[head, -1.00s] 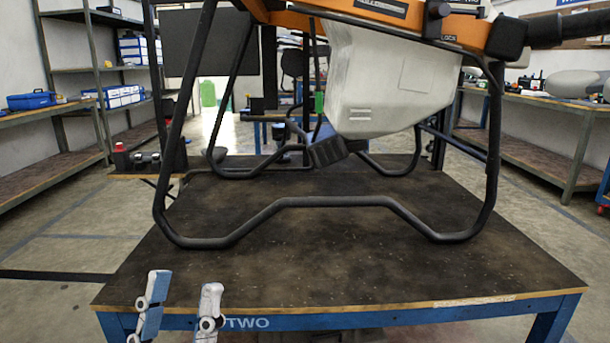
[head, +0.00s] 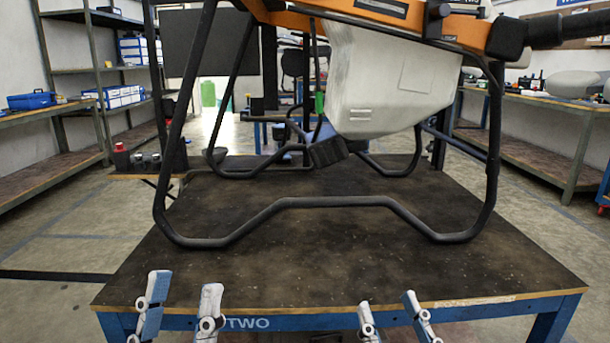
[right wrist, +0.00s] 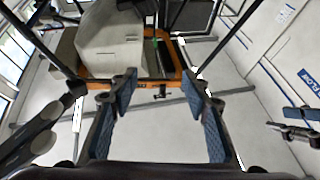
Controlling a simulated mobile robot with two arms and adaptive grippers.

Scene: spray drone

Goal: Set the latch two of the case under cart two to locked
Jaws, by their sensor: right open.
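Cart two (head: 480,275) has a dark worn top and a blue front edge marked "TWO". The case under it and its latch two do not show in either view; the cart top hides what is below. My left gripper (head: 184,286) is at the front edge, left of centre, fingers pointing up, open and empty. My right gripper (head: 387,302) is at the front edge, right of centre, open and empty. In the right wrist view its two fingers (right wrist: 160,88) stand apart with nothing between them.
A spray drone with a white tank (head: 385,85), orange frame and black tubular landing legs (head: 320,203) stands on the cart. Shelves (head: 75,70) line the left wall and a workbench (head: 545,105) the right. The front part of the cart top is clear.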

